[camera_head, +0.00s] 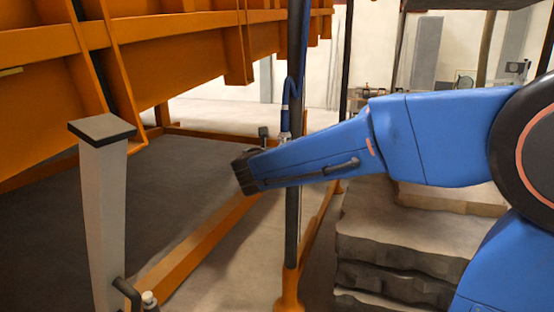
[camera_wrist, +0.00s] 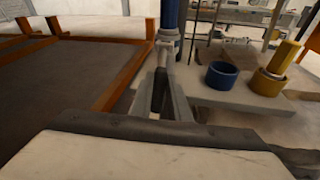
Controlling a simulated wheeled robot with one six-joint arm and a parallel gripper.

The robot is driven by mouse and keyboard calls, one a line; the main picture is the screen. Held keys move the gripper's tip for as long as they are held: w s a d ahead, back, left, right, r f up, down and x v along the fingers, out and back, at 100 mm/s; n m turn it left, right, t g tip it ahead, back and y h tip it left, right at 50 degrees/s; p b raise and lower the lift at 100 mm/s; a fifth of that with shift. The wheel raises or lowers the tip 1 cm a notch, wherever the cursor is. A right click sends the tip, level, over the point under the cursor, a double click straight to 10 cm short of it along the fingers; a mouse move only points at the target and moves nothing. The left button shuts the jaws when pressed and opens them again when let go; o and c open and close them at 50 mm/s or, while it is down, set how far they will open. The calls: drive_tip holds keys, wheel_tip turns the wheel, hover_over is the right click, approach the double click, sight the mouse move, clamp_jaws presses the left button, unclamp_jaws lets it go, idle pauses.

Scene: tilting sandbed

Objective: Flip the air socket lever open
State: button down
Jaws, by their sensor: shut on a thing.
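The air socket (camera_head: 285,126) is a small metal fitting at the lower end of a blue hose, beside a dark upright pole. In the wrist view the fitting (camera_wrist: 167,40) hangs under a blue cylinder, straight ahead of my fingers. My gripper (camera_wrist: 164,62) reaches up to it, and its fingers come together at the fitting. It is shut on the small lever there, which the fingertips mostly hide. I cannot tell the lever's angle. In the head view my blue forearm comes from the right and hides most of the fingers.
The orange sandbed frame (camera_head: 180,50) overhangs at upper left. A grey post (camera_head: 103,220) with a dark cap stands at left. Stone slabs (camera_head: 385,245) lie at right. A blue ring (camera_wrist: 223,77) and a yellow cylinder (camera_wrist: 268,84) sit on a ledge.

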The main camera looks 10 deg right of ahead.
drive_tip(key=shift+s+a+r+g+y, duration=0.1)
drive_tip(key=shift+s+r+g+y, duration=0.05)
drive_tip(key=shift+r+g+y, duration=0.35)
drive_tip(key=shift+s+a+r+g+y, duration=0.15)
drive_tip(key=shift+r+g+y, duration=0.1)
drive_tip(key=shift+g, duration=0.35)
drive_tip(key=shift+s+r+m+g+y, duration=0.15)
drive_tip(key=shift+r+m+g+y, duration=0.15)
drive_tip(key=shift+r+g+y, duration=0.7)
drive_tip(key=shift+r+m+g+y, duration=0.15)
drive_tip(key=shift+r+g+y, duration=0.45)
drive_tip(key=shift+g, duration=0.55)
drive_tip(key=shift+r+m+g+y, duration=0.15)
drive_tip(key=shift+r+g+y, duration=0.4)
drive_tip(key=shift+g, duration=0.6)
drive_tip(key=shift+r, duration=0.1)
drive_tip(key=c, duration=1.7)
unclamp_jaws()
drive_tip(key=shift+o, duration=0.2)
drive_tip(key=v, duration=1.7)
